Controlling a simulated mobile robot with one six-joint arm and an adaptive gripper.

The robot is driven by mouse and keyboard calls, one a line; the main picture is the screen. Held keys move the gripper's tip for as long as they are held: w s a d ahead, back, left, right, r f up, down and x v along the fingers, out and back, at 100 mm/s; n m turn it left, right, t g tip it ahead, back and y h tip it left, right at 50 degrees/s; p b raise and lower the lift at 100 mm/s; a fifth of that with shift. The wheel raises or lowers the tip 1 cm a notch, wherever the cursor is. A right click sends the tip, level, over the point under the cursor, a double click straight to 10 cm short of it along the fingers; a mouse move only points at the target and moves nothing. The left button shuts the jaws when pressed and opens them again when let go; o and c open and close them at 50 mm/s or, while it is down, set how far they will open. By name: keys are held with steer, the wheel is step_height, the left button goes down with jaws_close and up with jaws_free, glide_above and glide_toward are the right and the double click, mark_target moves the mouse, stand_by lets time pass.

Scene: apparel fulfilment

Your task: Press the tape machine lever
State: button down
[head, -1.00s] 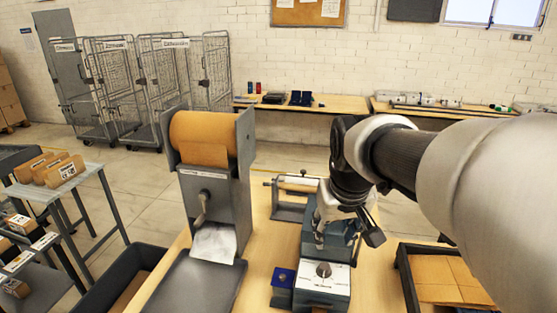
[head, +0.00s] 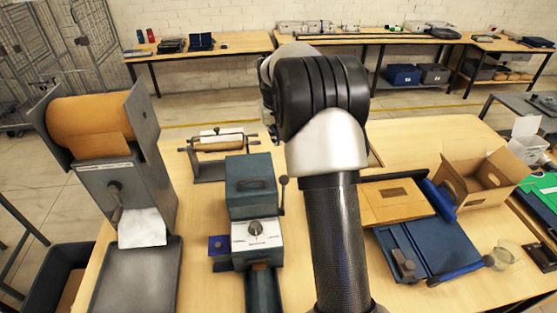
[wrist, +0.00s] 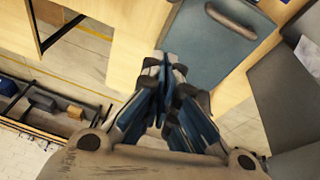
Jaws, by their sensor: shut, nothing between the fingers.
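The tape machine (head: 252,215) is a grey-blue box on the wooden table in the head view. It has a white front panel with a dark dial. Its lever (head: 283,196) is a thin upright arm with a dark round knob, on the machine's right side. My gripper (wrist: 166,68) shows in the wrist view with its blue-grey fingers shut and empty. A blue-grey panel with a handle (wrist: 228,28), which looks like the machine's top, lies just beyond the fingertips. The lever cannot be made out in the wrist view. In the head view my arm hides the gripper.
A brown paper roll dispenser (head: 120,165) stands left of the machine, and a small roller stand (head: 218,150) behind it. A small blue block (head: 219,245) sits close to its left side. An open carton (head: 480,180) and a blue board (head: 435,245) lie to the right.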

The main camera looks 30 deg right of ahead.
steer(key=shift+f, duration=0.1)
step_height(320, 180, down, 11)
steer(key=s, duration=0.1)
steer(key=shift+d+f, duration=0.2)
steer(key=shift+d, duration=0.2)
steer(key=shift+s+f+b, duration=0.1)
steer(key=shift+b, duration=0.35)
